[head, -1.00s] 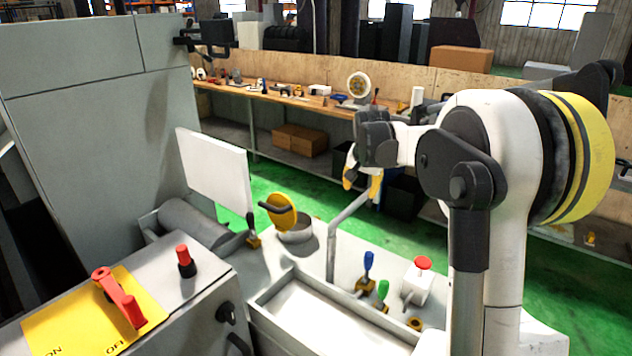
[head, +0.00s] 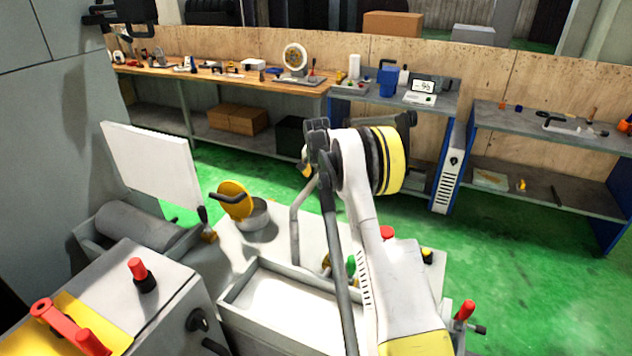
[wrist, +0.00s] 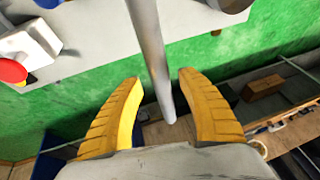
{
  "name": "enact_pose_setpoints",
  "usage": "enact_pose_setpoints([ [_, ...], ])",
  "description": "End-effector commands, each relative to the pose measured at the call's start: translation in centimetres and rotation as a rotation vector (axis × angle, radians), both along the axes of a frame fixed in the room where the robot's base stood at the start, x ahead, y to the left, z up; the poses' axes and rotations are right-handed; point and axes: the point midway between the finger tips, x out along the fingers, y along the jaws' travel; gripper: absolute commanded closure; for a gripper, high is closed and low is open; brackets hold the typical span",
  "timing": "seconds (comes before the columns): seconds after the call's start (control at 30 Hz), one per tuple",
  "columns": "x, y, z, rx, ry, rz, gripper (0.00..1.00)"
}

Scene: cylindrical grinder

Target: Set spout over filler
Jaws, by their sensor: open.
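The spout, a grey bent pipe (head: 295,235), rises from the white machine top and slants up to the right towards my gripper (head: 307,165). In the wrist view the pipe (wrist: 150,45) runs between the two yellow fingers of my gripper (wrist: 161,80). The fingers are open, with gaps showing beside the pipe. The filler, a short grey round neck (head: 259,216), stands left of the spout with its yellow cap (head: 235,199) tipped up. The spout's free end is right of the filler, not above it. My arm partly hides the spout's upper end in the head view.
A white panel (head: 152,165) stands left of the filler. A shallow open tray (head: 285,300) lies in front. A workbench (head: 230,82) stands behind across the green floor.

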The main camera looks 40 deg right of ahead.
Motion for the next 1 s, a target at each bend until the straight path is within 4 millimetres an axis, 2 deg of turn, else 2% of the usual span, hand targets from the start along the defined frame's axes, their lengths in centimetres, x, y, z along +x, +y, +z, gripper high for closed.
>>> enact_pose_setpoints([
  [0.17, 0.6, -0.4, -1.5, 0.000, 0.000, 0.000, 0.54],
  [0.47, 0.7, -0.5, -1.7, 0.000, 0.000, 0.000, 0.54],
  [0.57, 0.7, -0.5, -1.7, 0.000, 0.000, 0.000, 0.79],
  [0.63, 0.7, -0.5, -1.7, 0.000, 0.000, 0.000, 1.00],
  [1.0, 0.7, -0.4, -1.7, 0.000, 0.000, 0.008, 1.00],
])
